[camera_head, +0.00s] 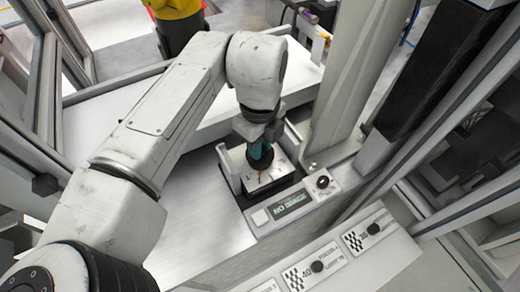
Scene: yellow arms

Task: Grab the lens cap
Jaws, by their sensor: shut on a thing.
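My gripper (260,157) points down over a small light plate on a dark-edged block (268,189) on the metal bench. It is shut on a small dark round thing (259,166), which looks like the lens cap, though it is too small and too covered by the gripper to be sure. An orange-red mark shows on the plate just below it. I cannot tell whether the dark thing touches the plate.
A control panel with a display (290,205) and a black knob (323,182) lies right of the block. Front panels carry checkered labels and black knobs (317,266). A grey post (338,75) rises close on the right. The metal bench (200,215) is bare to the left.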

